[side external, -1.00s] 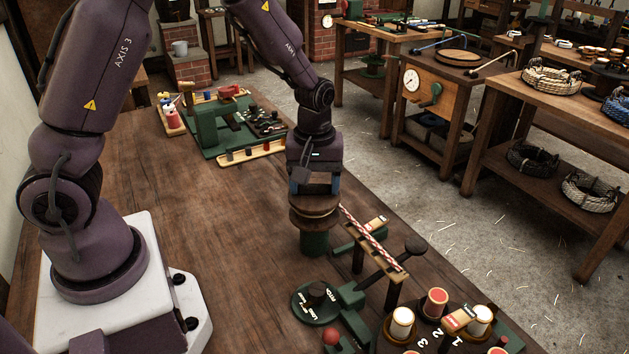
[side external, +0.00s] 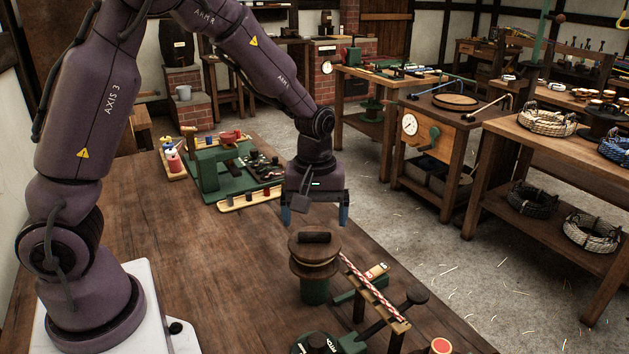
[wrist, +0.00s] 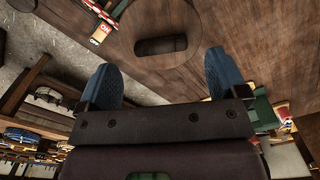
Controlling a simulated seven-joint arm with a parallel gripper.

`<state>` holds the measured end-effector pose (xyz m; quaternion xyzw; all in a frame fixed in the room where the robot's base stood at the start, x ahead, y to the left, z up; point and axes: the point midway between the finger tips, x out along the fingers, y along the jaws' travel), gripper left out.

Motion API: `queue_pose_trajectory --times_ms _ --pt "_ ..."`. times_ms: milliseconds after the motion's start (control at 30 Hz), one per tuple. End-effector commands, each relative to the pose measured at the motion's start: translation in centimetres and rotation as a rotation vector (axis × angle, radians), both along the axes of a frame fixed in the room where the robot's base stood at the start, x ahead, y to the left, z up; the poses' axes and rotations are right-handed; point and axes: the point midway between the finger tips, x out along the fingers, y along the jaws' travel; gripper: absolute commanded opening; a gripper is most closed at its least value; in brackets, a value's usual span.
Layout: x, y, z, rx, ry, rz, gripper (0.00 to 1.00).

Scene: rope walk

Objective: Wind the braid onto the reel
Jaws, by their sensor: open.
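The reel (side external: 315,262) is a brown wooden spool with two flanges, upright on a green base on the workbench. A dark bar-shaped handle (side external: 314,238) lies across its top; the wrist view shows this handle (wrist: 160,45) on the round top flange (wrist: 190,22). The red-and-white braid (side external: 372,285) runs straight from beside the reel down to the right, along a narrow track. How much braid is on the reel is too small to tell. My gripper (side external: 314,216) is open and empty above the handle, its blue fingers apart; it also shows in the wrist view (wrist: 162,78).
A green fixture (side external: 222,165) with small trays is at the bench's far end. The bench top (side external: 190,260) left of the reel is clear.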

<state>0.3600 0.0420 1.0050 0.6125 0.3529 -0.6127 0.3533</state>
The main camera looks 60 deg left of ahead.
Motion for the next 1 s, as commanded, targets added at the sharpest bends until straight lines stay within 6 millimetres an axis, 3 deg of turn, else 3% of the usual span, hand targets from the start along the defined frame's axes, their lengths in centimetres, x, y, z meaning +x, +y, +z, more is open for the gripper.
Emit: queue_pose_trajectory --times_ms 200,400,600,1000 --pt "0.1 0.0 5.2 0.000 -0.006 -0.001 0.92" --pt "0.0 0.0 8.3 0.000 -0.002 0.000 0.92" --pt "0.0 0.0 9.4 0.000 0.000 0.001 0.92" --pt "0.0 0.1 9.3 0.001 -0.002 -0.049 0.92"
